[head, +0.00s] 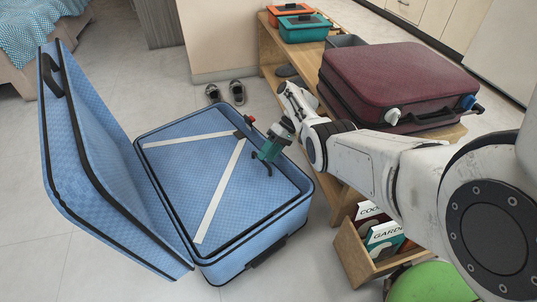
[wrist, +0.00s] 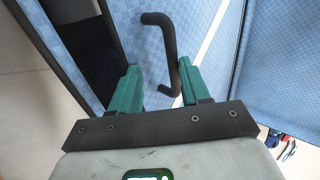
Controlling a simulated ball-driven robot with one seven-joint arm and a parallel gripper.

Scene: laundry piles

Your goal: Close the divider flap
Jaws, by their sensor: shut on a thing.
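A blue suitcase lies open on the floor in the head view, its lid (head: 108,150) tilted up at the left. A blue, black-edged panel with two white straps, which looks like the divider flap (head: 177,170), lies across the base; I cannot tell whether it is fully down. My gripper (head: 265,160) is over the right part of this panel. In the wrist view, my teal fingers (wrist: 158,85) stand apart, with a bent black handle (wrist: 171,55) between and beyond them. The handle's lower end meets the right finger, and the gripper is shut on it. The exact contact is partly hidden.
A maroon suitcase (head: 395,80) lies on a wooden bench (head: 268,45) at the right, with lidded boxes (head: 300,27) behind. A drawer (head: 360,255) of books and a green ball (head: 435,283) are at lower right. Shoes (head: 226,92) stand behind the blue suitcase.

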